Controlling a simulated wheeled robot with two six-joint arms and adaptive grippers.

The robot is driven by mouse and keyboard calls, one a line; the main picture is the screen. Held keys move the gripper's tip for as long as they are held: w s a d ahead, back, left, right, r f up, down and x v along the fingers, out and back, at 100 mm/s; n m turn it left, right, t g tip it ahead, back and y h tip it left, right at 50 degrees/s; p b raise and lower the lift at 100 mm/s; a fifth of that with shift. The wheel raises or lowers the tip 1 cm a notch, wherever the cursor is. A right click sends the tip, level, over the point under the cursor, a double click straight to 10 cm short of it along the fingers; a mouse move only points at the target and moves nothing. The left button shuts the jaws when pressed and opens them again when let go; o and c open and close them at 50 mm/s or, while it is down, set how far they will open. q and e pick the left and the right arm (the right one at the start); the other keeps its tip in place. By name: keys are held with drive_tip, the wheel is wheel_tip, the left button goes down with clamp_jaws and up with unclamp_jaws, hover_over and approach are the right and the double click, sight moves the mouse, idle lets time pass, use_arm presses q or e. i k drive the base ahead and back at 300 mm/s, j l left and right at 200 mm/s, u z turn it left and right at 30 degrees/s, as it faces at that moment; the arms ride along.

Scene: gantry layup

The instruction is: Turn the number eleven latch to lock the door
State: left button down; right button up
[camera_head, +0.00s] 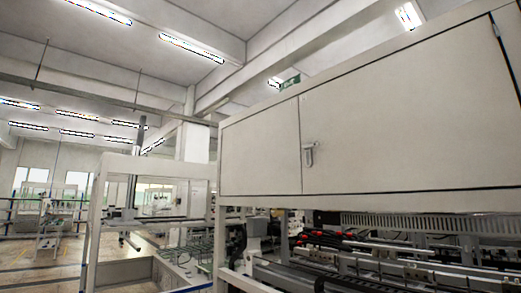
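A small metal latch (309,154) sits on the front of a large pale overhead cabinet, at the seam between its two doors. Its longer part hangs roughly downward. No number on it is legible, so I cannot tell whether it is number eleven or whether it is locked. The right door (410,115) is wide and the left door (260,155) is narrower. Both look closed flush with the cabinet front. Neither of my grippers is in view.
Below the cabinet is a machine bed with rails (370,262) and red-marked parts. A white gantry frame (98,215) stands at the left. The space directly in front of the cabinet doors looks clear. An open floor aisle (35,265) lies at the far left.

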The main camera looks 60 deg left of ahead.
sight(306, 148)
drive_tip(key=u, duration=1.4)
drive_tip(key=i+l, duration=0.2)
